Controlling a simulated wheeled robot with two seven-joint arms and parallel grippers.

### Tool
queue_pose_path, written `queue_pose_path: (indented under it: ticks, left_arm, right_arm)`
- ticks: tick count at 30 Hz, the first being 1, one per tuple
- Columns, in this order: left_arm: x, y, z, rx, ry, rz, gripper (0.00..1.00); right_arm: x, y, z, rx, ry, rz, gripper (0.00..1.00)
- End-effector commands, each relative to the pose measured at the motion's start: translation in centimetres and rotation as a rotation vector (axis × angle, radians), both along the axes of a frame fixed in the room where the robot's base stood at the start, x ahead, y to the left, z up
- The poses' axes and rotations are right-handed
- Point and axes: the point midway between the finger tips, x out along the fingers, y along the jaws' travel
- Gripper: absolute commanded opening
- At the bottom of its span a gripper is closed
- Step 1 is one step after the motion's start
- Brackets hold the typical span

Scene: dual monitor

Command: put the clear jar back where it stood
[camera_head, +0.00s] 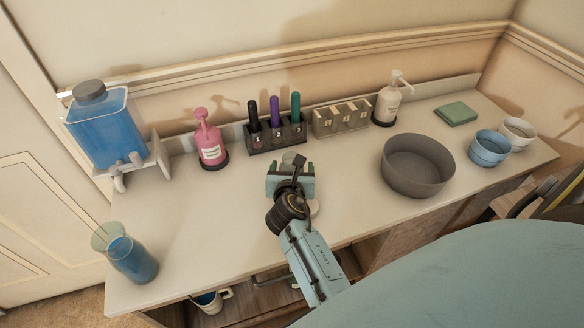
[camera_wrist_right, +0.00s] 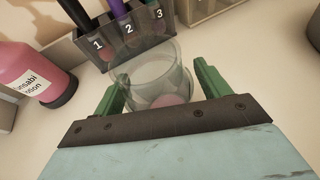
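The clear jar (camera_head: 288,158) is near the middle of the counter, in front of the pen holder. In the right wrist view the jar (camera_wrist_right: 150,76) is between the two green fingers of my right gripper (camera_wrist_right: 162,88), with a pinkish round patch showing through its lower part. The fingers are spread about as wide as the jar; whether they press on it cannot be made out. In the head view my right gripper (camera_head: 291,172) hides the jar's lower part, so its contact with the counter is unclear. My left gripper is out of view.
A pink bottle (camera_head: 209,140) and blue tank (camera_head: 106,130) are left, a grey bowl (camera_head: 418,166) right.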

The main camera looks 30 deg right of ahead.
Motion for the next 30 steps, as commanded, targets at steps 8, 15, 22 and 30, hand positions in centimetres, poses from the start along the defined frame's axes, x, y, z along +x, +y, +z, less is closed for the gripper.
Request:
queue_pose_path:
  ticks: [8,15,22,30]
  left_arm:
    - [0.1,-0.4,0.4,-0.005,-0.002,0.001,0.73]
    - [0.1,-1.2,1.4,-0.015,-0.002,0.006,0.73]
    - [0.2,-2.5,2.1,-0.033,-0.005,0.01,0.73]
    - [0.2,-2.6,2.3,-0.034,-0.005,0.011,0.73]
  right_arm:
    - [-0.3,0.2,0.6,0.003,0.0,0.0,0.75]
    - [-3.9,2.8,2.2,0.003,0.003,0.001,0.75]
    - [-7.4,5.3,3.7,0.002,0.002,-0.001,0.75]
    - [-9.1,6.6,4.6,0.002,0.0,-0.001,0.75]
